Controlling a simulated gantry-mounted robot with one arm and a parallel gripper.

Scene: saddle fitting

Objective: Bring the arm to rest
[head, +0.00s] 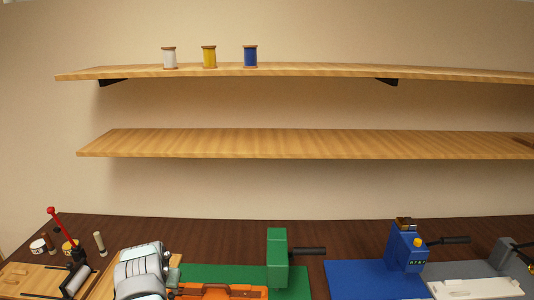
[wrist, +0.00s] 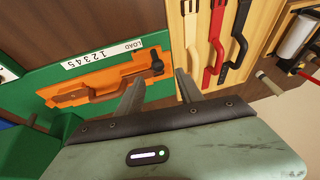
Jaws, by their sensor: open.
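My gripper (wrist: 160,76) shows in the wrist view with its two dark fingers spread apart and nothing between them. The fingers point over the seam between a green board (wrist: 68,50) and a wooden tray (wrist: 181,42). An orange holder (wrist: 75,94) with a handle-like orange piece lies on the green board, beside the left finger. Contact between them cannot be told. In the head view my pale grey arm (head: 140,272) is low at the bottom, left of the green board (head: 205,273); the fingertips cannot be made out there.
The tray holds cream, red (wrist: 215,45) and black (wrist: 239,35) handle-like pieces. A green upright fixture (head: 277,258) and a blue fixture (head: 405,250) stand to the right. A red-knobbed lever (head: 62,228) rises at left.

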